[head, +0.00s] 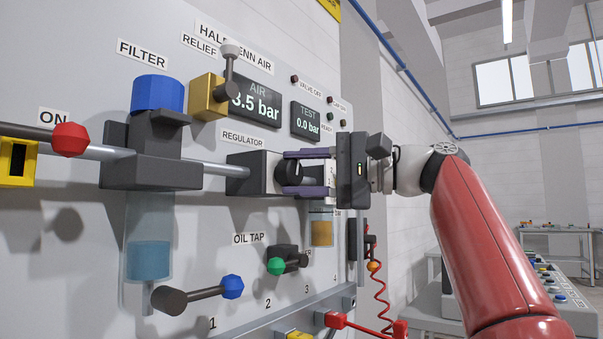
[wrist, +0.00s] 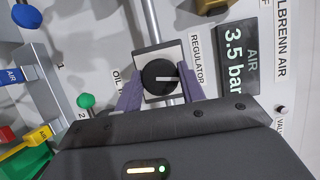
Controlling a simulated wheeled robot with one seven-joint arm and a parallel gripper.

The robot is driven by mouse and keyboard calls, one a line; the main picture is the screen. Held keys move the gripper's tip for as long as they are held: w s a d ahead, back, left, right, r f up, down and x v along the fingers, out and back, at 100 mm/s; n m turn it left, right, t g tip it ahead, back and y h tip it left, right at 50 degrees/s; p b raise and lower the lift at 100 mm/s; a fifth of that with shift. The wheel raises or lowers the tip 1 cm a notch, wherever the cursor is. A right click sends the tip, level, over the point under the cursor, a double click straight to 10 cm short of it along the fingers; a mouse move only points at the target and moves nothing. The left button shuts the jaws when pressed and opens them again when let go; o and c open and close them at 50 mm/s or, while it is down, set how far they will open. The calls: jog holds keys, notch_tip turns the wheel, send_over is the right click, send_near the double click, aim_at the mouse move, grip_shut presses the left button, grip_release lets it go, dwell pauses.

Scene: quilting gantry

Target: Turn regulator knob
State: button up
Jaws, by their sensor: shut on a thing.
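The regulator knob (wrist: 161,77) is a round black knob with a white pointer line, on a pale square plate on the regulator block (head: 252,173). In the head view the knob (head: 289,173) shows between the purple fingers of my gripper (head: 308,173). In the wrist view my gripper (wrist: 162,95) has one finger on each side of the knob, shut on it. The label REGULATOR (head: 243,140) is above the block. The AIR display (head: 255,101) reads 3.5 bar; its first digit is partly covered in the head view. The TEST display (head: 306,121) reads 0.0 bar.
A blue-topped filter (head: 157,94) stands left on the pipe. A brass relief valve (head: 208,97) with a lever is above. An oil tap with a green knob (head: 276,266) and a blue-knobbed lever (head: 231,287) are below. A red coiled cord (head: 381,300) hangs lower right.

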jog(key=shift+n, duration=0.4)
jog(key=o, duration=1)
jog(key=v, duration=0.7)
jog(key=shift+s+d, duration=0.1)
jog(key=shift+d, duration=0.3)
